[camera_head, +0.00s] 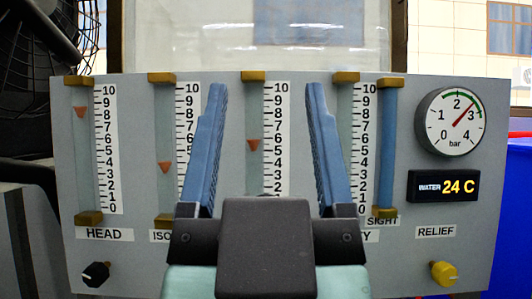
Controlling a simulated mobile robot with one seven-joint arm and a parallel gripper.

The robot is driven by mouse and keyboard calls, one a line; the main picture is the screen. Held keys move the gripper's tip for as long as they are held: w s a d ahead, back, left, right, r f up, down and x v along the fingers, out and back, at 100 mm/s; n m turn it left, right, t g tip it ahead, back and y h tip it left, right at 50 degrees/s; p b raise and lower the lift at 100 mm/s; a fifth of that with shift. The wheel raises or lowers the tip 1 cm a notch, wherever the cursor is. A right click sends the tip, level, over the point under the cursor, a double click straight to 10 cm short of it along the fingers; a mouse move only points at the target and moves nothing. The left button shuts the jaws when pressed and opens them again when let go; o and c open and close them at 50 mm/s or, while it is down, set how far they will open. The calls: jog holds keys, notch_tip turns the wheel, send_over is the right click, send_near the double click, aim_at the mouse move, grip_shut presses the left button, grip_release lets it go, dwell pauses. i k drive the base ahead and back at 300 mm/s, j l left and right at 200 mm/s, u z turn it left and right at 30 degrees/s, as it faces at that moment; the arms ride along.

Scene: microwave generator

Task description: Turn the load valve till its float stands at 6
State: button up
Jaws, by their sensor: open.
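No label reading LOAD is visible; the label and knob under the third tube (254,115) are hidden behind my gripper. That tube has an orange float (253,145) between 5 and 6 on its scale (275,135). Whether this is the load tube cannot be told. My gripper (267,90) is open, its two blue fingers pointing up in front of the panel on either side of the third tube. Nothing is between the fingers.
The grey panel (395,270) has a HEAD tube with its float (81,112) near 8 and a second float (165,168) between 3 and 4. A black knob (96,274) is lower left, a yellow knob (444,273) lower right. A bar gauge (451,122) is upper right.

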aim_at(95, 275)
jog(key=j+z, duration=0.25)
jog(key=j, duration=0.4)
jog(key=k+j+z, duration=0.1)
jog(key=j+z, duration=0.2)
jog(key=j, duration=0.3)
